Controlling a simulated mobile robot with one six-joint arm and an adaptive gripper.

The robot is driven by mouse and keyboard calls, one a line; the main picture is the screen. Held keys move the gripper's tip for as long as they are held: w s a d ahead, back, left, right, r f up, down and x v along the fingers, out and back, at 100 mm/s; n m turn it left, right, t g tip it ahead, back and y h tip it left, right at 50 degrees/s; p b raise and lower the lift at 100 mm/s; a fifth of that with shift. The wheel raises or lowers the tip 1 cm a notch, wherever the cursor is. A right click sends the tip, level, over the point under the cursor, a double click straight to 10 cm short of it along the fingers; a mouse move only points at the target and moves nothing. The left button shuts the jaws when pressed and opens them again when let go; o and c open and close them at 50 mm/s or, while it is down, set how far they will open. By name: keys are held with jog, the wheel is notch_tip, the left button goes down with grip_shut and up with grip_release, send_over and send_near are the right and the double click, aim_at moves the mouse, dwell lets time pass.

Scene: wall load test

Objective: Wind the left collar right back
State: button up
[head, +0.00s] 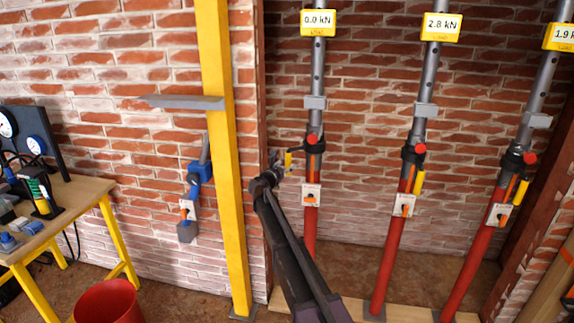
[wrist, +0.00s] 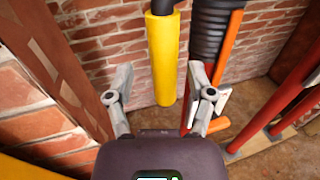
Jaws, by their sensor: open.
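The left prop has a red lower tube (head: 311,235), a grey upper tube and a dark collar (head: 314,142) with a red knob on it. A yellow handle (head: 288,160) hangs from the collar's left side. My gripper (head: 277,163) is open just left of this handle. In the wrist view the yellow handle (wrist: 163,60) shows in line with the gap between my two fingers, with no clear contact on either one. The collar's black ribbed part (wrist: 208,30) is right of it, with an orange strip alongside. The left prop's display (head: 318,22) reads 0.0 kN.
The middle prop (head: 391,250) reads 2.8 kN; the right prop (head: 473,255) stands beyond it. A yellow post (head: 224,150) with a grey bracket stands close left of my arm. A workbench (head: 75,205) and red bucket (head: 108,302) are at the left.

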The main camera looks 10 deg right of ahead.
jog(key=v, duration=0.9)
jog(key=shift+s+a, duration=0.25)
jog(key=shift+s, duration=0.05)
jog(key=s+d+f+m+g+y, duration=0.1)
jog(key=s+d+f+m+g, duration=0.5)
jog(key=s+m, duration=0.25)
jog(key=s+d+f+m+g+y, duration=0.1)
jog(key=s+d+f+m+g, duration=0.2)
jog(key=s+d+f+m, duration=0.45)
jog(key=s+d+f+m+g+y, duration=0.1)
jog(key=s+f+m+g+y, duration=0.2)
jog(key=s+m, duration=0.7)
jog(key=s+a+f+m+g+y, duration=0.1)
jog(key=s+m+g+y, duration=0.15)
jog(key=s, duration=0.45)
jog(key=s+a+m+g+y, duration=0.1)
jog(key=s+a+y, duration=0.15)
jog(key=s, duration=0.45)
notch_tip(320, 180, up, 15)
jog(key=d+p, duration=0.1)
jog(key=p, duration=1.4)
jog(key=shift+w+p, duration=0.2)
jog(key=shift+p, duration=0.2)
